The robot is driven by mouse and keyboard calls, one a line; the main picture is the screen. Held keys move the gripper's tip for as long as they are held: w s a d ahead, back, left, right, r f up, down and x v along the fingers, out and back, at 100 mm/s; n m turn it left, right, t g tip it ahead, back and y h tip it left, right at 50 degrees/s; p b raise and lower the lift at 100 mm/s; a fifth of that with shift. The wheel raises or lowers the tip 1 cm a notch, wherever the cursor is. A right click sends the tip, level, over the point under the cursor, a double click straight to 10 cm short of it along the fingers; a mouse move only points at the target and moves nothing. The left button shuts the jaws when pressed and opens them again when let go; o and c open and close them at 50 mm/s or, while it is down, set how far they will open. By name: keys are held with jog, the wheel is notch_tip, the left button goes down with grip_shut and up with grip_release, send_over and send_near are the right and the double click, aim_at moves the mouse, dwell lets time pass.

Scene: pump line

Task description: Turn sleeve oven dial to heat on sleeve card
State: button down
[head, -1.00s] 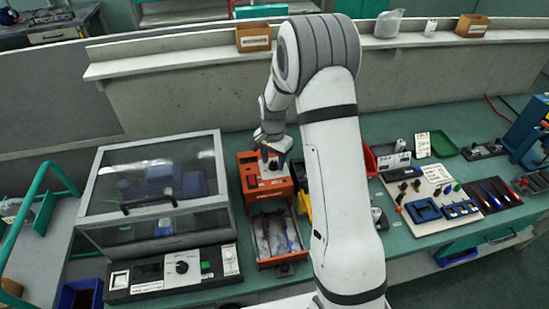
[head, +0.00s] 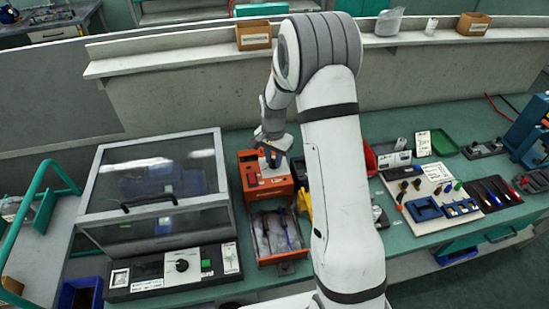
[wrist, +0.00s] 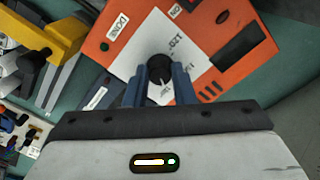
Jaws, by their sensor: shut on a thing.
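The sleeve oven is an orange box (head: 252,176) left of my arm in the head view; its orange top (wrist: 225,62) also fills the upper part of the wrist view. A white dial plate (wrist: 188,45) with printed numbers lies on it. The black round dial (wrist: 160,66) sits between the two blue fingers of my gripper (wrist: 160,76), which is shut on it. A pale pointer line shows on the dial's near side, partly hidden by the fingers. A small white card (head: 423,144) stands at the back right; its text is unreadable, and I cannot tell if it is the sleeve card.
An open drawer or tray (head: 262,262) with bagged items lies in front of the oven. A clear-lidded chamber (head: 150,180) stands left, with a black control panel (head: 120,292) before it. A yellow object (wrist: 55,40) is close beside the oven. A tool board (head: 408,190) lies right.

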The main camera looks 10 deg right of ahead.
jog(key=n+b, duration=0.3)
jog(key=n, duration=0.1)
jog(key=shift+f+n+b, duration=0.15)
jog(key=shift+n+b, duration=0.15)
jog(key=shift+n, duration=0.1)
jog(key=n+b, duration=0.1)
jog(key=n, duration=0.2)
jog(key=shift+b, duration=0.4)
jog(key=shift+d+n+b, duration=0.1)
jog(key=shift+n+b, duration=0.45)
jog(key=shift+n, duration=1.25)
jog(key=shift+r, duration=0.2)
jog(key=c, duration=1.2)
grip_release()
